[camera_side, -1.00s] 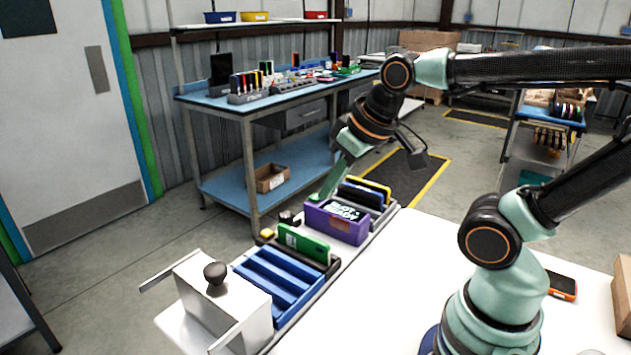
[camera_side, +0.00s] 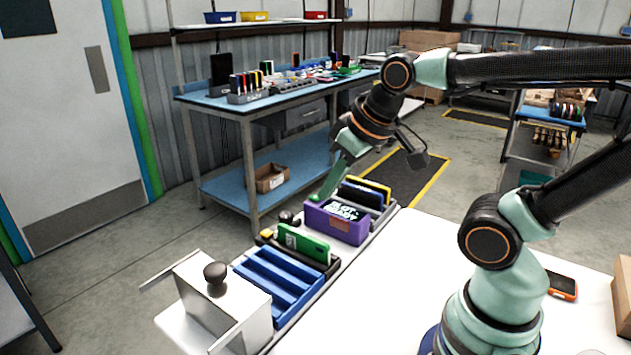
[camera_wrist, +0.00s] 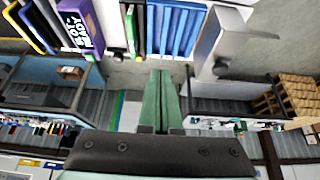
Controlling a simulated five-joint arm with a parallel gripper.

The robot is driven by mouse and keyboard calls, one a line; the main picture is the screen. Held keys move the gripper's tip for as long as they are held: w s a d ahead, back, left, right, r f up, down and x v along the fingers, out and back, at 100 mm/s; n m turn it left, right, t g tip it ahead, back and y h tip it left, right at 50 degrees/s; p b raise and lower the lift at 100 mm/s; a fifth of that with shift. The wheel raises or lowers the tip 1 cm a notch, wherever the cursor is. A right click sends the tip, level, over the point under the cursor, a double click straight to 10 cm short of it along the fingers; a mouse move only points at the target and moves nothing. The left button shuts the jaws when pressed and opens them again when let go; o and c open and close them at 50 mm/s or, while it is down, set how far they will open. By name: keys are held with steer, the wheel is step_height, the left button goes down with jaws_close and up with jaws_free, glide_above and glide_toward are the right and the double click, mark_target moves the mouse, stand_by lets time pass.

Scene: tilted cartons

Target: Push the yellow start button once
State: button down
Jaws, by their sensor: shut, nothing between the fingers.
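The small yellow button (camera_side: 266,233) sits at the far left edge of the equipment row in the side view, beside black knobs (camera_side: 287,217) and behind a green card (camera_side: 303,243). My gripper (camera_side: 316,197) is shut and empty, pointing down at the back left corner of the purple box (camera_side: 338,224), to the right of the button and apart from it. I cannot tell whether the fingertips touch the box. In the wrist view my shut gripper (camera_wrist: 160,73) points towards the row; I cannot make out the button clearly there.
A blue slotted tray (camera_side: 279,283) and a metal box with a black knob (camera_side: 222,306) stand at the near end of the row. Black and yellow cards (camera_side: 365,192) stand behind the purple box. The white table (camera_side: 400,285) is mostly clear; an orange-edged phone (camera_side: 563,285) lies at right.

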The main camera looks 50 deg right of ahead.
steer(key=w+d+f, duration=0.2)
steer(key=w, duration=0.4)
steer(key=w+d+f+g, duration=0.1)
steer(key=w+d+f, duration=0.1)
steer(key=w, duration=0.5)
steer(key=w+d+f+g, duration=0.1)
steer(key=w+d+f, duration=0.2)
steer(key=w, duration=0.4)
steer(key=shift+f, duration=0.3)
steer(key=shift+f, duration=0.15)
glide_above(266, 232)
steer(key=s, duration=0.1)
step_height(266, 232, down, 12)
steer(key=shift+r, duration=0.15)
steer(key=shift+f, duration=0.85)
